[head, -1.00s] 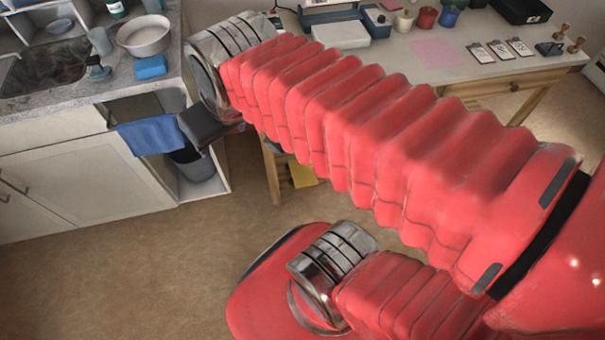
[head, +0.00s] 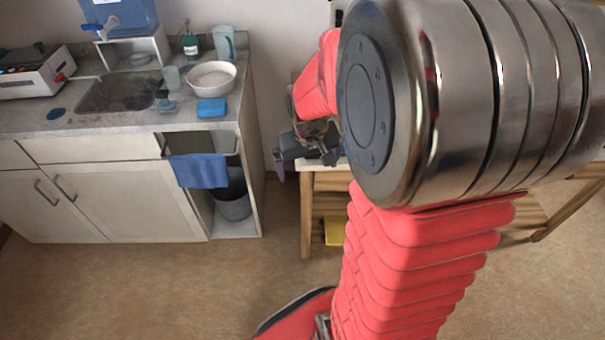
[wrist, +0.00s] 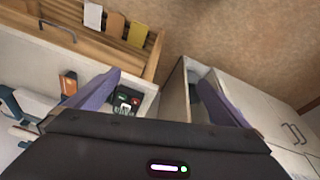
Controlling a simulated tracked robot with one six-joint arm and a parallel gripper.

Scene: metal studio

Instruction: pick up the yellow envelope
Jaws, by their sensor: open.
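The yellow envelope (head: 334,231) shows as a small yellow patch on the low slatted shelf of the wooden table, partly hidden by my arm. In the wrist view, a yellow flat piece (wrist: 138,34), apparently the same envelope, stands at the right end of a row with a brown one (wrist: 115,25) and a white one (wrist: 93,15). My gripper (wrist: 155,72) is open and empty, its purple fingers wide apart. In the head view my gripper (head: 281,164) is at the table's left end, above and left of the envelope, and apart from it.
The wooden table (head: 306,213) has a light top and legs. A cabinet with a sink (head: 118,92), a blue towel (head: 199,170) and a grey bin (head: 234,201) stands to the left. A dark keypad device (wrist: 127,99) is near the left finger. The floor in front is clear.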

